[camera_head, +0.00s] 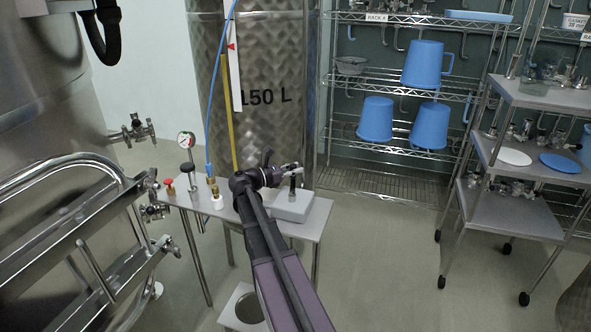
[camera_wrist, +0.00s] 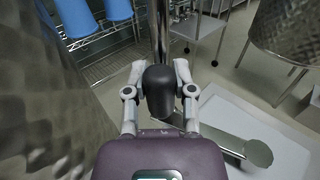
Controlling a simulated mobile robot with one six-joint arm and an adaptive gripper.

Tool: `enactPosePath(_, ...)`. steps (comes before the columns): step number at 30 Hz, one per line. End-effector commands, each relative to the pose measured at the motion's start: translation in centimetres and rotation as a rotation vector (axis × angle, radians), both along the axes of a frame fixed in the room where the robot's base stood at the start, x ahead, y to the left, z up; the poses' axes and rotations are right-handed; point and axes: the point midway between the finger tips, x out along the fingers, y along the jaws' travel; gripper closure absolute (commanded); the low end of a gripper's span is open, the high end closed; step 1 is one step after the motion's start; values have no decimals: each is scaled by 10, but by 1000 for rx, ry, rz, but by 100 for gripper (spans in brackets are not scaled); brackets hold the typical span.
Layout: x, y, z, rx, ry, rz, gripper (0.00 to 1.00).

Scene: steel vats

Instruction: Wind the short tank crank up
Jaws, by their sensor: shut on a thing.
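The crank sits on a pale grey box (camera_head: 292,206) on the small steel table. In the wrist view its black handle grip (camera_wrist: 160,92) stands between my gripper's fingers, and its flat steel arm (camera_wrist: 215,143) runs right to a round end (camera_wrist: 257,153). My gripper (camera_head: 293,169) is above the box, shut on the black grip; it also shows in the wrist view (camera_wrist: 160,85). In the head view my gripper and arm hide much of the crank. The steel tank marked 150 L (camera_head: 265,70) stands behind the table.
The steel table (camera_head: 318,215) also carries a gauge (camera_head: 186,141), a red knob (camera_head: 169,184) and a blue hose (camera_head: 209,130). A wire rack with blue jugs (camera_head: 424,65) stands behind, and a wheeled cart (camera_head: 525,205) at right. Steel rails (camera_head: 75,240) are at left. Floor between table and cart is clear.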

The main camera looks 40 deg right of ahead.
Motion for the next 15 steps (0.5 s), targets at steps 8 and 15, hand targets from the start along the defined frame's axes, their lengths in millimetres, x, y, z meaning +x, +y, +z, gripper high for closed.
enactPosePath(8,-9,2,-2,8,-1,-15,100)
enactPosePath(15,-8,2,-2,7,-1,-15,31)
